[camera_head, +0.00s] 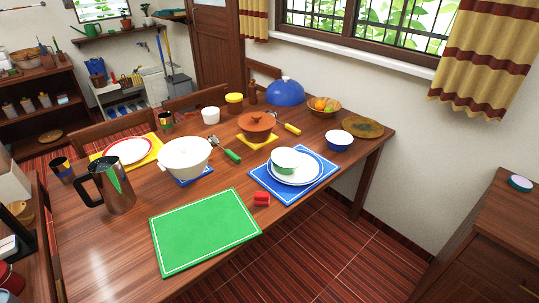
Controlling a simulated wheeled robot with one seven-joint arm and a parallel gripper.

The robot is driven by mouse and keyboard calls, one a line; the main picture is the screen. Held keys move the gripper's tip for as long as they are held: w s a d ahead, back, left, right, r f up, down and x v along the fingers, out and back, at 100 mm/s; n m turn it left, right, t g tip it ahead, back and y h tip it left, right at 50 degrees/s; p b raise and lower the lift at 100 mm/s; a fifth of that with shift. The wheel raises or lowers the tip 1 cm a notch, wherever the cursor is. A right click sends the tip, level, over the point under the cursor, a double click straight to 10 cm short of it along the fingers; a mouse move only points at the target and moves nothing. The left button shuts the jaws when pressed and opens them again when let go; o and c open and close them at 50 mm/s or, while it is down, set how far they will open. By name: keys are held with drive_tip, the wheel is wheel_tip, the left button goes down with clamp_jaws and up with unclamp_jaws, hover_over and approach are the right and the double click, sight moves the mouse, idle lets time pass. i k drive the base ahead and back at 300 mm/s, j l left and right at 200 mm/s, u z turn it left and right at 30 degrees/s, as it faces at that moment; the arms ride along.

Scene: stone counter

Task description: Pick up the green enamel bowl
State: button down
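A small bowl (284,168), green outside and pale inside, stands upright on stacked white plates (310,174). The plates rest on a blue placemat (264,179) with a white border, near the right front edge of the wooden table. The bowl's rim is uncovered and nothing stands inside it that I can see. My gripper does not show in this view.
A blue bowl (339,146) stands right of the plates. A red cup-like item (262,199) lies left of them, near a green placemat (205,231). A white pot (184,160), a brown lidded pot (257,127) and a metal jug (113,191) also stand on the table.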

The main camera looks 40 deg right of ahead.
sight(285, 161)
drive_tip(key=i+l, duration=0.35)
drive_tip(key=i, duration=0.2)
drive_tip(key=i+l, duration=0.35)
drive_tip(key=i, duration=0.2)
drive_tip(key=l+z, duration=0.05)
